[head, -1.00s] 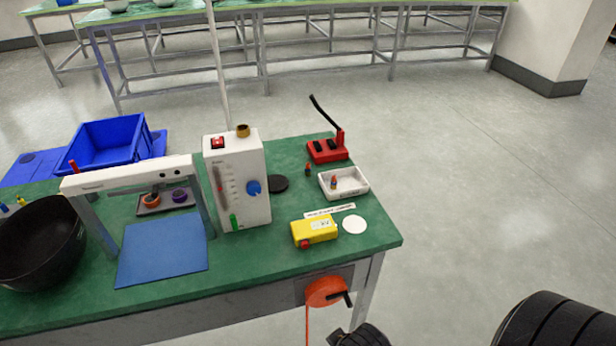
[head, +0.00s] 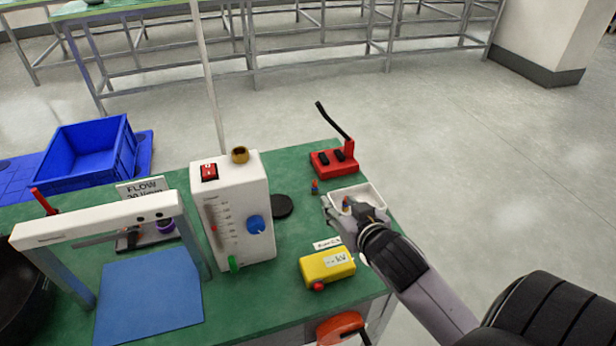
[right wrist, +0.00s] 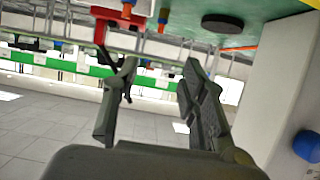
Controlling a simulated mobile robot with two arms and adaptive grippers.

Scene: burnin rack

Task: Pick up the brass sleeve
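The brass sleeve (head: 240,155) looks like a short brass-coloured ring. It stands on top of the white flow-meter box (head: 262,190) in the head view. I cannot make it out in the right wrist view. My right gripper (head: 334,212) is in front of and partly over the white tray, to the right of the box and lower than its top. In the right wrist view its two fingers (right wrist: 160,66) are apart with nothing between them. It is well apart from the sleeve. My left gripper is not in view.
A red lever switch (head: 335,162), the white tray (head: 372,194) and a yellow meter (head: 328,265) are near the right gripper. A black disc (head: 282,206) lies beside the box. A white gantry (head: 100,218) and blue crate (head: 90,150) stand left. A thin pole (head: 208,80) rises behind the box.

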